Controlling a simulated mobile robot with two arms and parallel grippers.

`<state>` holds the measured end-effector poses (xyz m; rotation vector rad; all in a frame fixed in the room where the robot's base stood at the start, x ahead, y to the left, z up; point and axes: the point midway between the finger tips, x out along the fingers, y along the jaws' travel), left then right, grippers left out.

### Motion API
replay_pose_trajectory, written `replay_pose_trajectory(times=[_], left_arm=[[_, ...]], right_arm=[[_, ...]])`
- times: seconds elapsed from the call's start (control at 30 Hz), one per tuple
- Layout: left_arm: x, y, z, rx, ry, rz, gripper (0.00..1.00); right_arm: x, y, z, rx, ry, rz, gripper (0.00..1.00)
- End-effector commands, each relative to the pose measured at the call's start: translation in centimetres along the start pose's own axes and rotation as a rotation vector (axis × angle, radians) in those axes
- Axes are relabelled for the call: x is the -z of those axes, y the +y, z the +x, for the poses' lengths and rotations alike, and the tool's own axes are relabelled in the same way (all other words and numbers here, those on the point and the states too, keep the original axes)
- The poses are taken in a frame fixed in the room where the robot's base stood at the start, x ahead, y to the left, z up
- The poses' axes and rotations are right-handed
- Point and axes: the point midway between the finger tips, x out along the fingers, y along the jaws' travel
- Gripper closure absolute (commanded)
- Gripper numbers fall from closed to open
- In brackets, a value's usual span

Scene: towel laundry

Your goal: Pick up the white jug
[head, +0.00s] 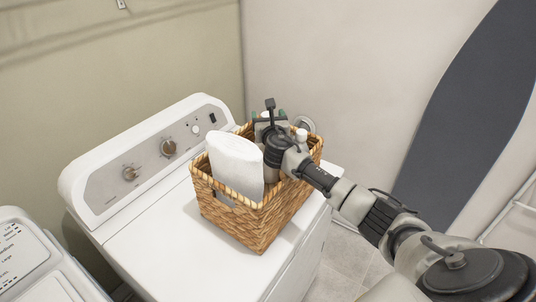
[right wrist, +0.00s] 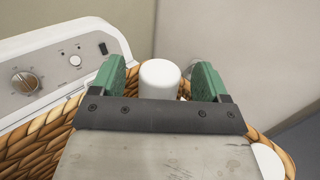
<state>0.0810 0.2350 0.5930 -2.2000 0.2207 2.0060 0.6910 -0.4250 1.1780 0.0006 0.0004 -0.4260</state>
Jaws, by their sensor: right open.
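A wicker basket (head: 262,222) stands on the washing machine and holds several items. A large white, rounded item (head: 236,162) stands upright at its left side; I cannot tell whether it is the white jug. My right gripper (head: 268,116) is over the back of the basket, open. In the right wrist view its green fingers (right wrist: 160,72) are on either side of a white rounded top (right wrist: 160,80), with gaps on both sides. The body under this top is hidden by the gripper, so I cannot tell if it is the jug. My left gripper is not in view.
The white washing machine (head: 150,235) has a raised control panel (head: 150,158) behind its lid, left of the basket. Another white appliance (head: 30,262) is at the lower left. A white cap (head: 302,135) is close to my right wrist. Walls stand close behind; a dark board (head: 465,110) leans at right.

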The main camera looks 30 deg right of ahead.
Motion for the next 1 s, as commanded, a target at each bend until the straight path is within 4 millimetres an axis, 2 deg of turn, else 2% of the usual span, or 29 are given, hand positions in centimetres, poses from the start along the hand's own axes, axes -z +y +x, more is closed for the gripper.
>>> replay_pose_trajectory(times=[0.07,0.53,1.0], left_arm=[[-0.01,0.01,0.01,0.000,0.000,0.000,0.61],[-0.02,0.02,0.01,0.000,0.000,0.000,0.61],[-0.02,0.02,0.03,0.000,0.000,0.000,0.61]], right_arm=[[0.01,-0.01,-0.01,0.000,0.000,0.000,0.27],[0.01,-0.03,-0.03,0.001,0.000,-0.001,0.99],[-0.39,-0.04,0.02,0.001,-0.006,0.000,1.00]])
